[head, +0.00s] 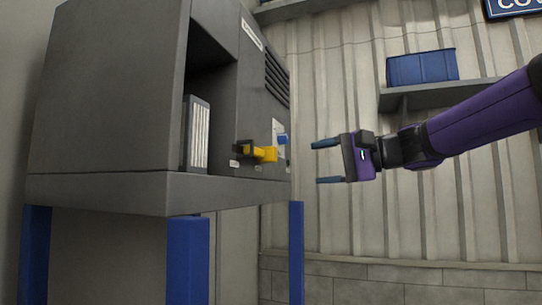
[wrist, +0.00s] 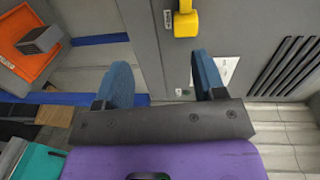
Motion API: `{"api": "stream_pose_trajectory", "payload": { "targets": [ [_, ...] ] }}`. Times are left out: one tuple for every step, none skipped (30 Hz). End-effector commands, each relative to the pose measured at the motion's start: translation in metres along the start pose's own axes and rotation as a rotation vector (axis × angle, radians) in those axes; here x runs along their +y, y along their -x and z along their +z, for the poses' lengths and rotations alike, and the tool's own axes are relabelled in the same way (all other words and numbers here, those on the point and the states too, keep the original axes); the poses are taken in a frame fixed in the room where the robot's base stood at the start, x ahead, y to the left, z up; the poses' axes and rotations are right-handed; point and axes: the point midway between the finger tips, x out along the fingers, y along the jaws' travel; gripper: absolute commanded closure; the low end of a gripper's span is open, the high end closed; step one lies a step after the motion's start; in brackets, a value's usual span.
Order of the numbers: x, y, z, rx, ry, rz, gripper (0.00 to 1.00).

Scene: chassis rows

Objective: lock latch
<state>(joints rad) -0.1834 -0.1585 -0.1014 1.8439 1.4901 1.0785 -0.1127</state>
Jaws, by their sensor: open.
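The latch (head: 264,153) is a yellow handle on a dark mount, on the front face of the grey chassis cabinet (head: 105,100). It also shows at the top of the wrist view (wrist: 186,24), beyond and a little right of the fingers' middle. A small blue part (head: 282,140) sits just right of it in the head view. My gripper (head: 320,162) is open and empty, right of the latch and apart from it. In the wrist view its two blue fingers (wrist: 163,82) are spread, with the grey panel behind them.
The cabinet has an open bay with a ribbed module (head: 198,133) and stands on blue legs (head: 188,258). A shelf (head: 440,91) with a blue bin (head: 422,67) is on the back wall. In the wrist view an orange tray (wrist: 28,50) holds a grey block.

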Motion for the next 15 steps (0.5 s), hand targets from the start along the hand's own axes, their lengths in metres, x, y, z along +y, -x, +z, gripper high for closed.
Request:
{"api": "stream_pose_trajectory", "payload": {
  "targets": [
    [-0.009,-0.006,-0.007,-0.003,-0.015,-0.039,0.36],
    [-0.013,-0.008,-0.011,-0.003,-0.022,-0.058,0.36],
    [-0.017,-0.010,-0.014,-0.004,-0.030,-0.079,0.36],
    [-0.020,-0.011,-0.016,-0.005,-0.034,-0.092,0.36],
    [-0.022,-0.012,-0.017,-0.005,-0.036,-0.100,0.36],
    [-0.024,-0.014,-0.018,-0.005,-0.039,-0.108,0.36],
    [-0.025,-0.015,-0.018,-0.006,-0.041,-0.112,0.36],
    [-0.025,-0.017,-0.018,-0.006,-0.042,-0.114,0.36],
    [-0.026,-0.020,-0.018,-0.007,-0.042,-0.114,0.36],
    [-0.026,-0.023,-0.018,-0.008,-0.042,-0.114,0.36],
    [-0.026,-0.027,-0.018,-0.007,-0.042,-0.113,0.36],
    [-0.027,-0.032,-0.018,-0.007,-0.042,-0.113,0.36],
    [-0.027,-0.037,-0.018,-0.007,-0.041,-0.112,0.36],
    [-0.028,-0.042,-0.018,-0.008,-0.041,-0.112,0.36],
    [-0.028,-0.049,-0.018,-0.008,-0.041,-0.112,0.36]
  ]
}}
